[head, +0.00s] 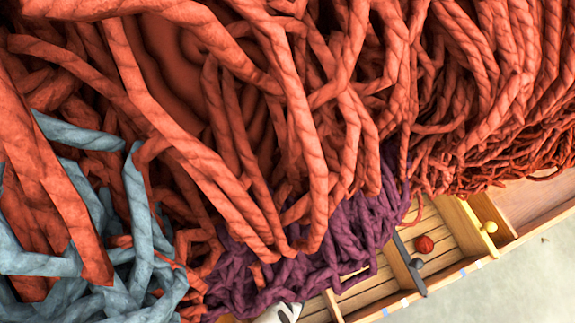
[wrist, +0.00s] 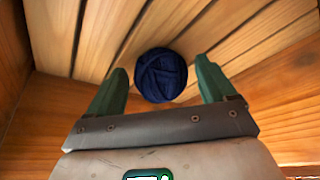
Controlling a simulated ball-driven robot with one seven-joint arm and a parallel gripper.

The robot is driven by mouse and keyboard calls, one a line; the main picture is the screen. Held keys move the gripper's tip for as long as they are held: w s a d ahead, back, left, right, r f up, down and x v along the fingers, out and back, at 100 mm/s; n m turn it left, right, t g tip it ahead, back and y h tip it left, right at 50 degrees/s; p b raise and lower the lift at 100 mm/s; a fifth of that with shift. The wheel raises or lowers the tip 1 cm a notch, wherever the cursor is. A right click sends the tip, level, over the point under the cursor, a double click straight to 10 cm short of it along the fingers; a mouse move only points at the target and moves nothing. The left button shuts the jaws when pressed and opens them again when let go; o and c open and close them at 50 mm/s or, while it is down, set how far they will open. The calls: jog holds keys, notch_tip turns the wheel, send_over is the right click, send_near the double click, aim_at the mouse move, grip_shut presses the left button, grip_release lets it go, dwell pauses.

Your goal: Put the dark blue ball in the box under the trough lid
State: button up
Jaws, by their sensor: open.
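The dark blue ball (wrist: 161,75) is a wound ball of yarn, seen in the wrist view resting on a slatted wooden surface. My gripper (wrist: 163,88) has two green fingers, open, one on each side of the ball with a gap showing beside it. The ball is not held. In the head view, a small part of my white arm shows at the bottom; the gripper and the blue ball are hidden there. A slatted wooden trough (head: 440,232) runs along the lower right. I cannot tell which part is the lid or the box under it.
Thick orange-red yarn (head: 300,110) fills most of the head view, with purple yarn (head: 330,230) and grey-blue yarn (head: 80,240) below it. A small red ball (head: 425,244) lies in the trough beside a dark divider (head: 409,262). Wooden walls (wrist: 285,80) stand close around my gripper.

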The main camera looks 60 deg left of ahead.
jog(key=p+v, duration=0.7)
jog(key=v, duration=0.5)
jog(key=w+d+r+m+h, duration=0.3)
jog(key=w+d+r+m, duration=0.2)
jog(key=w+d+r, duration=0.75)
jog(key=s+d+r+m+g, duration=0.1)
jog(key=d+r, duration=0.4)
jog(key=d, duration=0.3)
jog(key=s+d+r+m+g, duration=0.1)
jog(key=d+r, duration=0.4)
jog(key=d, duration=0.4)
jog(key=shift+s+d+r+m+g, duration=0.15)
jog(key=shift+s+r+m+g, duration=0.15)
jog(key=shift+s+m, duration=0.1)
